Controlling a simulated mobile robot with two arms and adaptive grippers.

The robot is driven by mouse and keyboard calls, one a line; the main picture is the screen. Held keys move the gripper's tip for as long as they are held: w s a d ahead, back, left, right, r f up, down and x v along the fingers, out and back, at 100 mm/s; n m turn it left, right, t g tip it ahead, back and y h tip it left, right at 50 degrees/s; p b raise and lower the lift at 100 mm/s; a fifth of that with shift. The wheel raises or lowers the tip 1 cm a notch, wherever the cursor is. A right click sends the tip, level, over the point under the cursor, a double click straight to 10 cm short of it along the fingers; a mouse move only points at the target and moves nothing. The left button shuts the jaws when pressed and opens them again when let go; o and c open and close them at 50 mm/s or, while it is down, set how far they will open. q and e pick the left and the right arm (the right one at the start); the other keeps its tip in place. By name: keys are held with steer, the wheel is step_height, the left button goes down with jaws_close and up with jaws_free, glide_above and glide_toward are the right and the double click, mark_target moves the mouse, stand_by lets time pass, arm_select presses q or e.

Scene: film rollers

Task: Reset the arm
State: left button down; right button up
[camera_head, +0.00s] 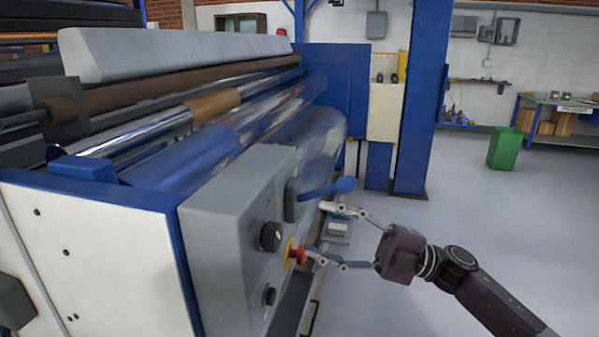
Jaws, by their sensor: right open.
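My right gripper (312,230) comes in from the right with its two fingers spread wide apart, open and empty. It is in front of the grey control box (225,225) of the roller machine. The upper fingertip is just below a blue lever handle (328,189). The lower fingertip is close to a red button on a yellow base (293,252); I cannot tell whether they touch. Black knobs (271,236) sit on the same panel. My left gripper is not in view.
The film machine's rollers (215,140) fill the left side. A blue column (421,100) stands behind. A green bin (505,148) and a blue shelf with boxes (555,115) are at the back right. The grey floor on the right is clear.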

steer(key=w+d+f+m+t+h, duration=0.1)
steer(key=d+f+m+t+h, duration=0.2)
steer(key=f+m+t+h, duration=0.6)
steer(key=d+f+m+t+h, duration=0.3)
steer(key=f+m+h, duration=0.5)
steer(key=f+m, duration=0.45)
steer(key=s+d+f+m+g+h, duration=0.3)
steer(key=s+d+f+m+g, duration=0.15)
steer(key=s+f, duration=0.65)
steer(key=s+d+f+m+g, duration=0.1)
steer(key=s+f+g, duration=0.25)
steer(key=s, duration=0.65)
steer(key=s+d+f+m+g, duration=0.15)
steer(key=s+g, duration=0.25)
steer(key=s, duration=0.6)
step_height(320, 180, down, 26)
steer(key=s+f+g, duration=0.1)
steer(key=s+g, duration=0.1)
steer(key=s+d+f+h, duration=0.1)
steer(key=s+d+f, duration=0.1)
steer(key=s+f, duration=1.4)
steer(key=shift+s+d+f+n+g, duration=0.3)
steer(key=shift+s+n+g, duration=0.15)
steer(key=shift+s, duration=0.1)
